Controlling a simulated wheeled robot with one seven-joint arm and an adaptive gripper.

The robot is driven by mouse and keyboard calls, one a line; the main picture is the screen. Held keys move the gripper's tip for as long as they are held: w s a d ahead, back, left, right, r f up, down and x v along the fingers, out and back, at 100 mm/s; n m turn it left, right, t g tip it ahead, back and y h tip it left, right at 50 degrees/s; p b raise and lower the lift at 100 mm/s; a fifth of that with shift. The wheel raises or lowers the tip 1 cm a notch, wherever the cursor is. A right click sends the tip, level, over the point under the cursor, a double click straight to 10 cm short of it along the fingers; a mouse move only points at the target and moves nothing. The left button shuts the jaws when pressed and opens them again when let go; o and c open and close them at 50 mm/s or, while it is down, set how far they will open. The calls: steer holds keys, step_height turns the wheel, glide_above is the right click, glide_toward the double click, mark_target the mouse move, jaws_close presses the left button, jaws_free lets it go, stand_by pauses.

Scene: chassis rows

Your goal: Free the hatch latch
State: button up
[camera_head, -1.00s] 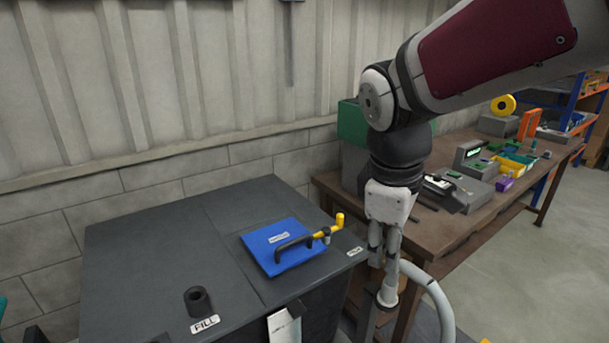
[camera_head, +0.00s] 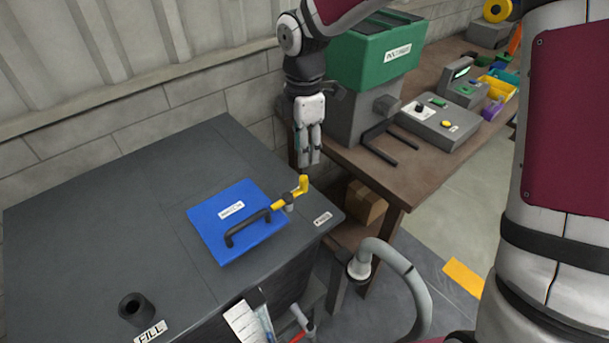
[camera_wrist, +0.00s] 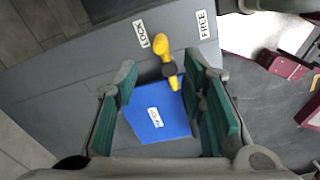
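The hatch latch (camera_head: 303,185) is a yellow lever with an upright knob, turning on a dark pivot at the edge of the blue hatch (camera_head: 207,227). Its short yellow tail lies over the hatch's edge. In the wrist view the latch's (camera_wrist: 162,45) knob end points up, nearer the LOCK label (camera_wrist: 141,33) than the FREE label (camera_wrist: 203,24). The FREE label (camera_head: 322,219) also shows in the head view. My gripper (camera_head: 309,160) points down just above and behind the knob, empty. In the wrist view its green-padded fingers are apart, with the latch between them in the picture.
The hatch has a dark handle (camera_head: 246,229) and lies on a grey cabinet top (camera_head: 100,220). A dark FILL pipe (camera_head: 135,308) stands at the front left. A workbench with a green-topped machine (camera_head: 375,55) is behind my gripper to the right. A grey hose (camera_head: 410,285) curves at the front right.

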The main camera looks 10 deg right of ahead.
mark_target(304, 176)
step_height(304, 176, down, 10)
steer(key=shift+f+p, duration=0.2)
steer(key=shift+p, duration=0.3)
steer(key=shift+c, duration=0.4)
jaws_close()
